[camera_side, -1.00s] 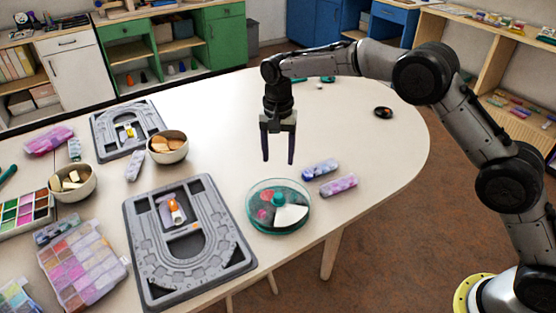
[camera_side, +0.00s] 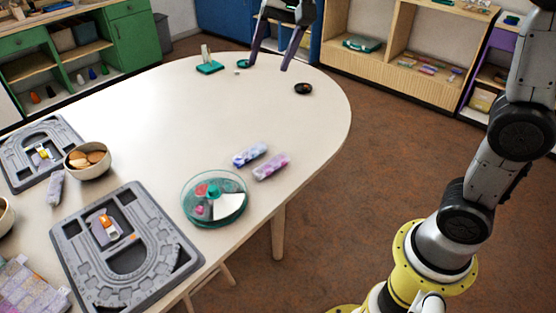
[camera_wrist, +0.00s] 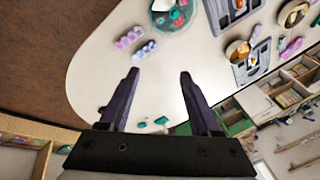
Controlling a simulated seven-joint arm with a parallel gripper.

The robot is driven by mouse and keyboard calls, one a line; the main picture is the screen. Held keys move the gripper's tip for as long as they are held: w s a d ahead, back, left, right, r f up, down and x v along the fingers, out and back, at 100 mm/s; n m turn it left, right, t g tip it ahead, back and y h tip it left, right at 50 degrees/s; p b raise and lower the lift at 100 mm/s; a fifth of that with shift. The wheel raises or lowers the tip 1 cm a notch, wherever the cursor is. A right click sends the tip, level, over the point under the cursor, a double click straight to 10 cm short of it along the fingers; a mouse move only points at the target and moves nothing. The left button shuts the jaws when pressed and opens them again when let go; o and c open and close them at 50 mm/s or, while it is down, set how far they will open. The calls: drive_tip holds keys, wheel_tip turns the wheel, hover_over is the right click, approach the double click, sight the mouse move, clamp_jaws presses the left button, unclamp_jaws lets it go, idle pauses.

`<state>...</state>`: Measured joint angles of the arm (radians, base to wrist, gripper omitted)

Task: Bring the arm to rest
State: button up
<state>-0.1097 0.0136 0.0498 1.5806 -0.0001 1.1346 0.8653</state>
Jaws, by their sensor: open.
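My gripper (camera_side: 276,58) is at the top of the side view, raised near the far end of the white table (camera_side: 200,110). Its two dark fingers are spread apart with nothing between them. In the wrist view my gripper (camera_wrist: 157,75) is open over bare tabletop. The rest of my arm stands at the right of the side view, and its upper part is cut off by the frame's top edge.
Two grey bead boards (camera_side: 165,262) (camera_side: 62,130), a wooden-disc bowl (camera_side: 88,174), a round divided box (camera_side: 190,215) and two pill-shaped boxes (camera_side: 250,154) (camera_side: 271,166) lie on the table. A dark ring (camera_side: 303,89) and teal items (camera_side: 210,67) are at the far end. The table's middle is clear.

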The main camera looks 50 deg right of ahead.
drive_tip(key=s+d+f+n+t, duration=0.1)
drive_tip(key=s+d+f+n, duration=0.1)
drive_tip(key=s, duration=0.8)
drive_tip(key=s+d+f+n+t, duration=0.1)
drive_tip(key=s+d+n, duration=0.1)
drive_tip(key=s, duration=0.9)
drive_tip(key=s+f+n, duration=0.3)
drive_tip(key=f+n, duration=0.1)
drive_tip(key=f, duration=0.2)
drive_tip(key=shift+s+d+f+n+g, duration=0.25)
drive_tip(key=shift+s+f+n+g, duration=0.05)
drive_tip(key=shift+s+f, duration=0.05)
